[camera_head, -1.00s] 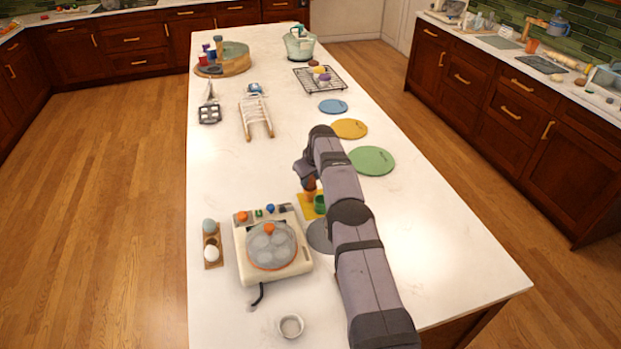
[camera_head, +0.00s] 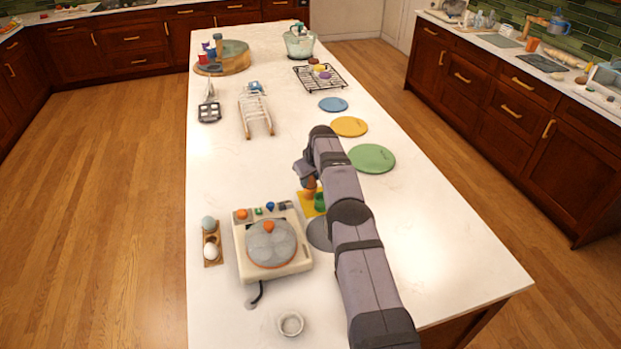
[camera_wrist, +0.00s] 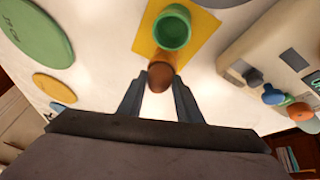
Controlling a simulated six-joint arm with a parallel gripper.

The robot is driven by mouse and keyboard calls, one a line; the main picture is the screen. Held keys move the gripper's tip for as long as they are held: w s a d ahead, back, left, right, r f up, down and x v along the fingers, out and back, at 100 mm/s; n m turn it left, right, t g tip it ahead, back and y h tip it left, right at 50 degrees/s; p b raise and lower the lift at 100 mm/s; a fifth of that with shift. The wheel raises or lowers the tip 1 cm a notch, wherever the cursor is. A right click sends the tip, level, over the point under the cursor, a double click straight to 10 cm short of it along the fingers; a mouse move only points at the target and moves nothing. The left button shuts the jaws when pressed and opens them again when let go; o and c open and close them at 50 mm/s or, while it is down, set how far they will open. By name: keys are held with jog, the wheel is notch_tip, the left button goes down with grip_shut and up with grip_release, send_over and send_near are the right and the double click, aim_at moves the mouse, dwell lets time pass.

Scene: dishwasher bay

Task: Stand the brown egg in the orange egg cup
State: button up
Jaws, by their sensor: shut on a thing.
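The brown egg (camera_wrist: 159,78) is between the two fingers of my gripper (camera_wrist: 159,84) in the wrist view, and the fingers are shut on it. In the head view the egg (camera_head: 309,182) shows just below my gripper, over the orange egg cup (camera_head: 309,194). The cup stands on the yellow mat (camera_wrist: 196,47) beside a green cup (camera_wrist: 172,29). I cannot tell whether the egg touches the cup.
An egg cooker (camera_head: 272,245) with coloured knobs stands left of the mat. A wooden holder (camera_head: 213,261) with a bluish and a white egg is further left. A small white bowl (camera_head: 290,324) is in front. Green (camera_head: 372,158) and yellow (camera_head: 349,126) discs lie behind.

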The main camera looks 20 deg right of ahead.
jog(key=shift+f, duration=0.1)
jog(key=o, duration=1)
jog(key=shift+r, duration=0.2)
jog(key=shift+r+p, duration=2.95)
jog(key=shift+r, duration=0.9)
